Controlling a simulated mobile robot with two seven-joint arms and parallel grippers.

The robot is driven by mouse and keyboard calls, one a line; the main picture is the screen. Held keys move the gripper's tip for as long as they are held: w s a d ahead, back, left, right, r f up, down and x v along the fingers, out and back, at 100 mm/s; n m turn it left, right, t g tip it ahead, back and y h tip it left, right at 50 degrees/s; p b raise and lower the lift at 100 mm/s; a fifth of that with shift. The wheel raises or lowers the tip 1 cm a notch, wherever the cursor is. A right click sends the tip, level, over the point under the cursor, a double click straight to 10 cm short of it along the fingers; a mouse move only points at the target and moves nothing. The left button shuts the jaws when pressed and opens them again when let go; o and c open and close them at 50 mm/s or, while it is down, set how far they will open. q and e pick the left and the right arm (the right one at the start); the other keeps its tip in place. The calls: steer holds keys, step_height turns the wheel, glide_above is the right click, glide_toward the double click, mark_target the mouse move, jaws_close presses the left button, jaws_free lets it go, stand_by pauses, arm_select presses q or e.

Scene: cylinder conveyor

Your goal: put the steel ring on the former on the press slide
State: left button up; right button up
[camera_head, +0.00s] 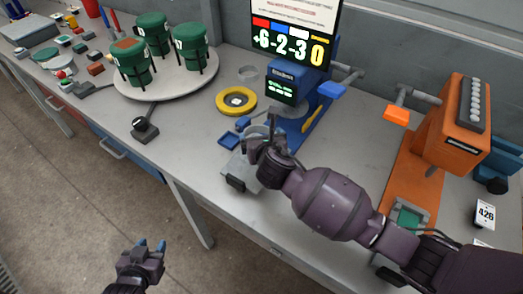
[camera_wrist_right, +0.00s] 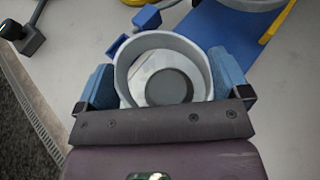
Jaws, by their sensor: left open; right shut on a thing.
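My right gripper (camera_head: 262,142) is shut on a grey steel ring (camera_wrist_right: 162,40); in the right wrist view its blue fingertips (camera_wrist_right: 163,78) press on opposite sides of it. Through the ring's opening I see a dark grey disc (camera_wrist_right: 171,88), perhaps the former, on a pale surface. I cannot tell whether the ring is around it or above it. In the head view, a grey block with a black handle (camera_head: 235,183), perhaps the press slide, shows partly under my gripper. My left gripper (camera_head: 150,247) is open and empty, in front of the bench.
A blue press (camera_head: 284,85) with a display stands behind my right gripper. A round tray (camera_head: 165,90) with green cylinders is at the left, an orange machine (camera_head: 452,130) at the right.

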steer(key=shift+f+b, duration=0.4)
steer(key=shift+f, duration=2.1)
steer(key=shift+f, duration=0.15)
steer(key=o, duration=0.6)
steer(key=p+v, duration=0.1)
steer(key=v, duration=1.1)
